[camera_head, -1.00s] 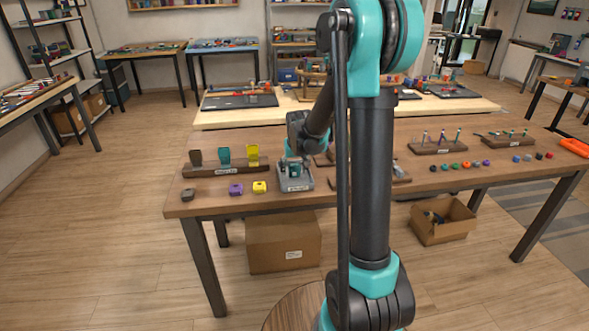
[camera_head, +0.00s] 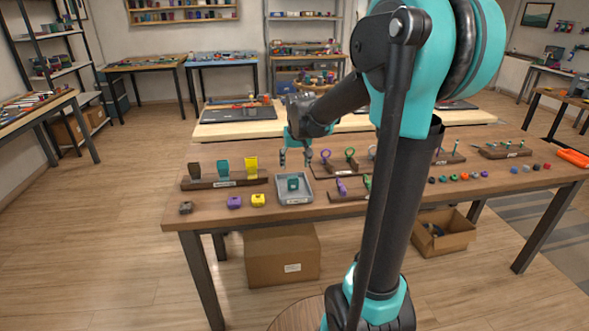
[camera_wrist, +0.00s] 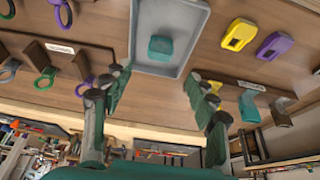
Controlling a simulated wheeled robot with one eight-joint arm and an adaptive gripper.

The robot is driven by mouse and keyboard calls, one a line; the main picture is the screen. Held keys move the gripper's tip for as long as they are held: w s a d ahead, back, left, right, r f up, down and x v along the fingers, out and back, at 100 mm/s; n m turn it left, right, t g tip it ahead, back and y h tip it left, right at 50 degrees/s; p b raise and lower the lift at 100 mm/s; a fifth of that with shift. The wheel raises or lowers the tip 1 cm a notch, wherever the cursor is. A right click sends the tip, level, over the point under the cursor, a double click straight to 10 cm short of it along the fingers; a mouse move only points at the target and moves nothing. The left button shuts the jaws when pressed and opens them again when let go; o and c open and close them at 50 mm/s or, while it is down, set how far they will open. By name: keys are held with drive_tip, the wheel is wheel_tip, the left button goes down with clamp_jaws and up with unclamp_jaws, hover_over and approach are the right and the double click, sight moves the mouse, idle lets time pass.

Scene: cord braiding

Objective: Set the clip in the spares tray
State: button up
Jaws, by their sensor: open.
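A teal clip (camera_head: 293,184) lies inside the grey spares tray (camera_head: 281,201) on the brown table. In the wrist view the same clip (camera_wrist: 160,48) sits on the floor of the tray (camera_wrist: 199,22), apart from my fingers. My gripper (camera_head: 295,157) is above and behind the tray with its fingers spread and empty. In the wrist view both fingers of my gripper (camera_wrist: 158,115) are wide apart with nothing between them.
Left of the tray a dark rack (camera_head: 226,181) holds brown, teal and yellow clips. Loose purple (camera_head: 234,202), yellow (camera_head: 258,200) and dark (camera_head: 186,207) clips lie in front. Racks with coloured rings stand right of the tray. A cardboard box (camera_head: 283,256) is under the table.

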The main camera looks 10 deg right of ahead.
drive_tip(key=s+d+f, duration=0.1)
drive_tip(key=s+f, duration=0.3)
drive_tip(key=s, duration=0.4)
drive_tip(key=s+d+f, duration=0.1)
drive_tip(key=s+f, duration=0.3)
drive_tip(key=s, duration=0.5)
drive_tip(key=s+d+f, duration=0.2)
drive_tip(key=s+f, duration=0.2)
drive_tip(key=s, duration=0.5)
drive_tip(key=shift+s+f, duration=0.25)
drive_tip(key=shift+f, duration=0.05)
drive_tip(key=shift+d, duration=0.1)
